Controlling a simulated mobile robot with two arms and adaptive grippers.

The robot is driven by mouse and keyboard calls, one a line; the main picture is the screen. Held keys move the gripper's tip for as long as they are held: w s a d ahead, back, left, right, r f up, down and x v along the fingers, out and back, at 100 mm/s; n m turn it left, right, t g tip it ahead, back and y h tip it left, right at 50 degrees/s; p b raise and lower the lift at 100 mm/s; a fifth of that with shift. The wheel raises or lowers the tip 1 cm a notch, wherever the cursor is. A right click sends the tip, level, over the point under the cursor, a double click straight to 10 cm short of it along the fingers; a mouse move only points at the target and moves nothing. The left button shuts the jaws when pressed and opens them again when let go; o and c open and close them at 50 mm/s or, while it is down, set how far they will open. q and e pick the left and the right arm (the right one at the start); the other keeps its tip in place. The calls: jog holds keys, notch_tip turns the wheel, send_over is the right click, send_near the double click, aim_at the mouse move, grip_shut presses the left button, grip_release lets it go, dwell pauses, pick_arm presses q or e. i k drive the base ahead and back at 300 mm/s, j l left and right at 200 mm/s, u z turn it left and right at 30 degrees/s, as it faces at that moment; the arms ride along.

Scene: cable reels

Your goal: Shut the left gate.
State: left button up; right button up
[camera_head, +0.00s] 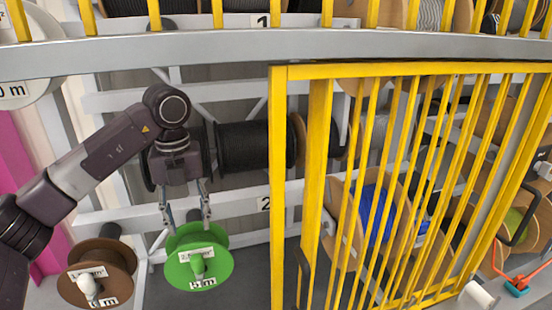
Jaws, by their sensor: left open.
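Yellow barred gate panels (278,190) hang below a grey rail (180,50) and fill the right half of the view. Two layers of bars seem to overlap there, and I cannot tell for sure which bars belong to the left gate. The left half of the opening has no bars across it. My right gripper is not in view.
The green reel (183,270) and a brown reel (75,275) stand low at the left. A black cable reel (250,147) sits on the white rack behind my arm. A blue reel (378,220) shows through the bars. A red and teal object (517,287) lies at lower right.

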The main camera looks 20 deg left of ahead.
aim_at(278, 74)
jog(key=k, duration=1)
